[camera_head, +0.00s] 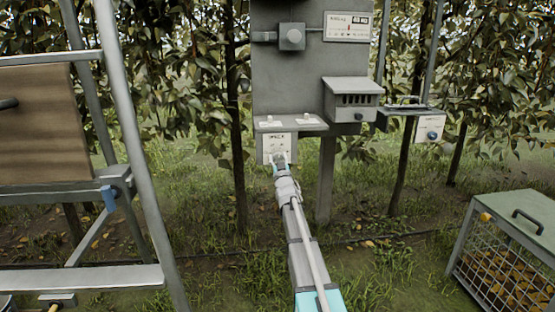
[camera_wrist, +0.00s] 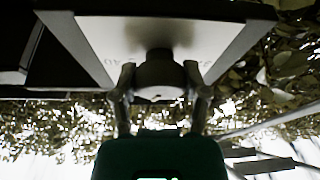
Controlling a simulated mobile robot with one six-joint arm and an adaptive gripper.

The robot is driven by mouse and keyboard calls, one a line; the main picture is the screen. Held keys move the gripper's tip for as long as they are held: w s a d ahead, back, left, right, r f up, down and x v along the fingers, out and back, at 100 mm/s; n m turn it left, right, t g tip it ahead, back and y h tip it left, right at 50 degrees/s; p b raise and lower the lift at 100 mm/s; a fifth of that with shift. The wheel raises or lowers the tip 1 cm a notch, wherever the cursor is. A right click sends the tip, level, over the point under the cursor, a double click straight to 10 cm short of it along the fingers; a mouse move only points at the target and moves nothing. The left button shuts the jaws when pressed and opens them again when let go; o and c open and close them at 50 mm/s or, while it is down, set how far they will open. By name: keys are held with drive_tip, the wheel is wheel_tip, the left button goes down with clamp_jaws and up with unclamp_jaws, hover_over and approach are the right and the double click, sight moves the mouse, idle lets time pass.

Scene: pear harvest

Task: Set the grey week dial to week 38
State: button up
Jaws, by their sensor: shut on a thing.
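The week dial's pale plate (camera_head: 279,143) hangs under a small grey shelf on the post panel; its print is too small to read. My gripper (camera_head: 281,164) is at the lower part of this plate and hides most of the dial. In the wrist view, the grey dial knob (camera_wrist: 160,74) sits between the two fingers of my gripper (camera_wrist: 160,84), which is shut on it from both sides. A figure that looks like 40 shows on the plate left of the knob. The dial's pointer and set week cannot be read.
A grey slotted box (camera_head: 353,100) and a gauge panel (camera_head: 347,27) are on the board above right. Another plate with a blue knob (camera_head: 431,134) hangs farther right. A metal ladder frame (camera_head: 125,130) stands left, and a mesh crate (camera_head: 510,245) stands lower right on grass.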

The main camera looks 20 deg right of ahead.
drive_tip(key=n+y, duration=0.1)
drive_tip(key=n, duration=0.2)
drive_tip(key=n+y+p, duration=0.1)
drive_tip(key=n+y, duration=0.1)
drive_tip(key=n, duration=0.2)
drive_tip(key=shift+r, duration=0.1)
drive_tip(key=shift+n+g+y+p, duration=0.2)
drive_tip(key=shift+n+y+p, duration=0.2)
drive_tip(key=shift+n+y, duration=0.55)
drive_tip(key=shift+n+g+y+p, duration=0.2)
drive_tip(key=shift+n+y+p, duration=0.2)
drive_tip(key=shift+n, duration=1.05)
drive_tip(key=o, duration=1.1)
drive_tip(key=shift+o, duration=0.2)
drive_tip(key=shift+s, duration=0.1)
